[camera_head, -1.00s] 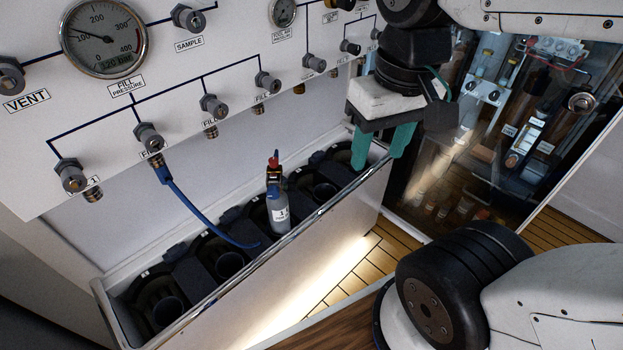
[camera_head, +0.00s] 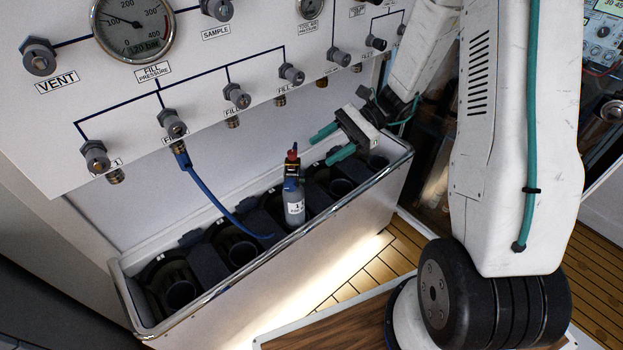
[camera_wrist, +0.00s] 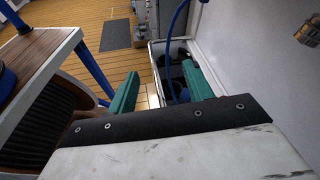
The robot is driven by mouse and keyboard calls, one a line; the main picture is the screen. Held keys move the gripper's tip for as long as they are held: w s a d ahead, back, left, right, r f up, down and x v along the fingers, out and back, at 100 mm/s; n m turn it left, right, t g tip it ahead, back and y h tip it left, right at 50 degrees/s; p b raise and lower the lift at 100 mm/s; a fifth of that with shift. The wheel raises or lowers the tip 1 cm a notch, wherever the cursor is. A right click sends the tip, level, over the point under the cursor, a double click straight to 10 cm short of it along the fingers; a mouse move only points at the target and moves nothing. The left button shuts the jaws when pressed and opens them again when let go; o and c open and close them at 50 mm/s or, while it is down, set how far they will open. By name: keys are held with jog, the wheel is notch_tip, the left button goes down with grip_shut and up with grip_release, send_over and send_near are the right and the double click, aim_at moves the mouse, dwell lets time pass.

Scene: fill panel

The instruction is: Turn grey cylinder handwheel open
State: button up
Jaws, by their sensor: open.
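The grey cylinder (camera_head: 295,206) stands upright in the long trough, with a label reading 1. A dark valve sits on its neck, with a small red handwheel (camera_head: 292,154) on top. My gripper (camera_head: 324,146) is open and empty, a little right of the red handwheel and apart from it in the head view. Its two green fingers point left. In the wrist view the green fingers (camera_wrist: 160,87) are spread apart with nothing held between them. I cannot make out the cylinder or its handwheel clearly in the wrist view.
The white panel (camera_head: 60,135) with gauges and grey valve knobs stands behind the trough (camera_head: 350,204). A blue hose (camera_head: 213,198) hangs from one fill fitting down to near the cylinder. The trough's other holders look empty. Wooden floor (camera_head: 357,277) lies in front.

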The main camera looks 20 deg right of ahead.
aim_at(312, 179)
jog(key=w+d+f+m+t+y, duration=0.1)
jog(key=w+d+f+m+t, duration=0.1)
jog(key=f+m+t, duration=0.3)
jog(key=w+d+f+m+t+y, duration=0.1)
jog(key=d+f+m, duration=0.1)
jog(key=f, duration=0.5)
jog(key=w+d+f+m+t, duration=0.2)
jog(key=f+m+t, duration=0.15)
jog(key=f, duration=0.35)
jog(key=shift+g, duration=0.45)
jog(key=x, duration=0.7)
jog(key=shift+a+r, duration=0.4)
jog(key=shift+s, duration=0.1)
